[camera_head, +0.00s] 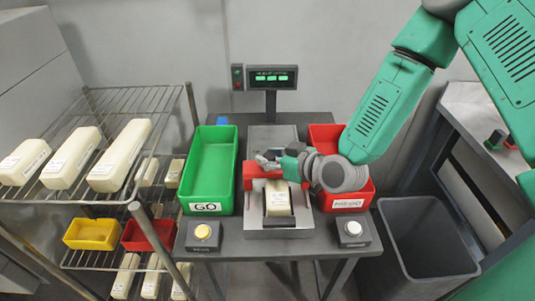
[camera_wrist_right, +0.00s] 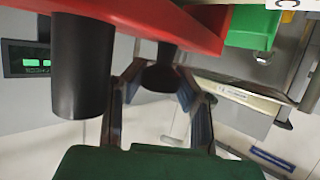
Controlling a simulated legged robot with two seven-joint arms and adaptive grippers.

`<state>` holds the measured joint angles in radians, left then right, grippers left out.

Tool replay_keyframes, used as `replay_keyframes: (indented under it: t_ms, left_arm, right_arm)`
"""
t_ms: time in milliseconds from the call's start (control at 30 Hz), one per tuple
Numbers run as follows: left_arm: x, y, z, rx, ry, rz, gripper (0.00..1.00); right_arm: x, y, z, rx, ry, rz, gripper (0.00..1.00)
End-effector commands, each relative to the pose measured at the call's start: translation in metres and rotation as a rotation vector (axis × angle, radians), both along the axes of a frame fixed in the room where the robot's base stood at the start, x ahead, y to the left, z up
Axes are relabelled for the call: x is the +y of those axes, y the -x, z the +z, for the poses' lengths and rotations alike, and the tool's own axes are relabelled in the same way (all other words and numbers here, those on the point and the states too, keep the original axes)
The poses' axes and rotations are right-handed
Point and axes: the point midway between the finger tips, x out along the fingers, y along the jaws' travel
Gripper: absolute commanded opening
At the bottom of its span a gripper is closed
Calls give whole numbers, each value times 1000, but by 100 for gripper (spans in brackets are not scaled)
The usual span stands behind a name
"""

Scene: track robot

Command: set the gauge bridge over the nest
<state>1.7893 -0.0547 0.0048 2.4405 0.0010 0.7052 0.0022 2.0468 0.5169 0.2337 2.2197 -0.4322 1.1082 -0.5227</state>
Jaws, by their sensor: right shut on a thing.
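The red gauge bridge (camera_head: 248,180) is at the grey nest fixture (camera_head: 283,233), in the middle of the table in the head view. A cream block (camera_head: 277,204) lies in the nest, partly in front of the bridge. My right gripper (camera_head: 267,160) is at the top of the bridge and hides part of it. In the right wrist view the red bridge (camera_wrist_right: 150,22) spans the top, with a black cylinder (camera_wrist_right: 82,70) at left. A second black cylinder (camera_wrist_right: 160,76) sits between the right gripper's fingers. I cannot tell whether the bridge touches the fixture. My left gripper is not in view.
A green bin (camera_head: 191,181) stands left of the fixture and a red bin (camera_head: 360,197) right. Button boxes (camera_head: 202,233) and (camera_head: 353,230) sit at the front corners. A display (camera_head: 272,77) stands behind. A wire rack (camera_head: 130,100) with cream blocks is left, a dark waste bin (camera_head: 425,245) right.

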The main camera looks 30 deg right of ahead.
Motion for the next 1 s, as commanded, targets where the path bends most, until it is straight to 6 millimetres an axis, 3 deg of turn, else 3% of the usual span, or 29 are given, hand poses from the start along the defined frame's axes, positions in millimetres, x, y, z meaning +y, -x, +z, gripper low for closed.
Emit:
replay_keyframes:
  t_ms: [167,200,233,633,1000]
  left_arm:
    - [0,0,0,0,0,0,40]
    - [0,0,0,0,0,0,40]
    - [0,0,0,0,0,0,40]
    - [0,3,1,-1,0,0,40]
    - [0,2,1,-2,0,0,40]
  right_arm:
    - [2,0,3,-5,-3,4,0]
    - [2,0,3,-5,-3,4,39]
    - [2,0,3,-5,-4,5,49]
    - [-1,4,2,3,-2,3,49]
    - [-19,54,24,0,-3,3,49]
